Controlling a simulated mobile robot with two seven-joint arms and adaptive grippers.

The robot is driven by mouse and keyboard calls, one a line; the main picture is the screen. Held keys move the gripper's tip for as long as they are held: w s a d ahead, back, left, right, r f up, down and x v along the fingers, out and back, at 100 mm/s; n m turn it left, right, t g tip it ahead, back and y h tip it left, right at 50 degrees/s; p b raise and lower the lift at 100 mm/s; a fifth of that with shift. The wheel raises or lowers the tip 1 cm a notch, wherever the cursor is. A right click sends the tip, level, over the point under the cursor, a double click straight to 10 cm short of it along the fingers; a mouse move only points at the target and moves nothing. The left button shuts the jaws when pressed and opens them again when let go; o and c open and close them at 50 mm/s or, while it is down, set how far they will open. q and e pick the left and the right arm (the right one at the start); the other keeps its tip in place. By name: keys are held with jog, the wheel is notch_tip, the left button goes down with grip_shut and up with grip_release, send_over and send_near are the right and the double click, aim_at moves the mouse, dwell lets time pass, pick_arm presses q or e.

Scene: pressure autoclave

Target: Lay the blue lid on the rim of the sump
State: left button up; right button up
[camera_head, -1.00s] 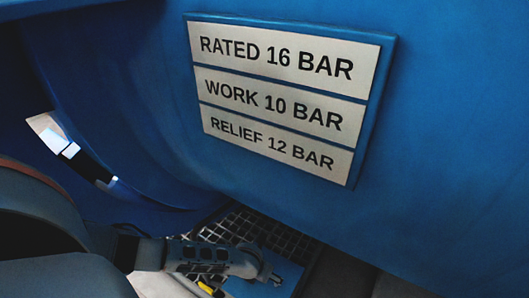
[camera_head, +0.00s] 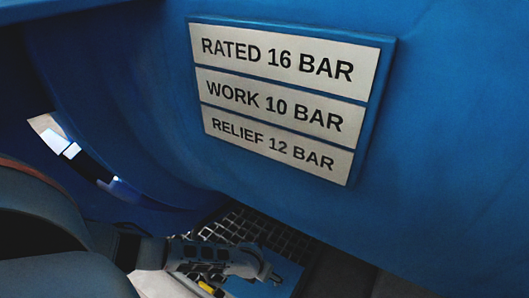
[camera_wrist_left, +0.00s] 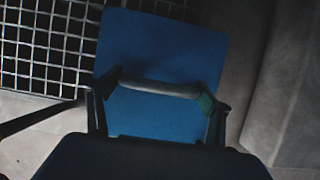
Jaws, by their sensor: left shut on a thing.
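The blue lid (camera_wrist_left: 160,45) is a flat panel with a pale grey bar handle (camera_wrist_left: 160,88). My left gripper (camera_wrist_left: 160,93) is shut on this handle, with one finger at each end of it. In the head view my left gripper (camera_head: 268,273) is low in the picture, over part of the blue lid (camera_head: 246,290). The lid's near part is hidden by the gripper in the wrist view. I cannot make out the sump's rim for certain. My right gripper is not in view.
A metal grating (camera_wrist_left: 45,45) lies beside the lid on the left in the wrist view; it also shows in the head view (camera_head: 262,233). A large blue vessel with a pressure plate (camera_head: 280,95) overhangs the area. Grey floor shows around the lid.

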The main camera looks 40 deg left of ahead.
pick_arm(q)
jog(key=shift+w+r, duration=0.15)
jog(key=shift+w, duration=0.05)
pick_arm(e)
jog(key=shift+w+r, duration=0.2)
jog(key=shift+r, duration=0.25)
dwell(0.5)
pick_arm(q)
jog(key=shift+f+b, duration=0.6)
jog(key=shift+f, duration=0.9)
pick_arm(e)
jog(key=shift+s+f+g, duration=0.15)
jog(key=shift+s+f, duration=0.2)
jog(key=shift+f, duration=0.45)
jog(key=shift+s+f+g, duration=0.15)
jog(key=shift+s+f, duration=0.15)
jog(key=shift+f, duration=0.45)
pick_arm(q)
jog(key=o, duration=2.1)
jog(key=shift+s, duration=0.1)
jog(key=shift+s, duration=0.15)
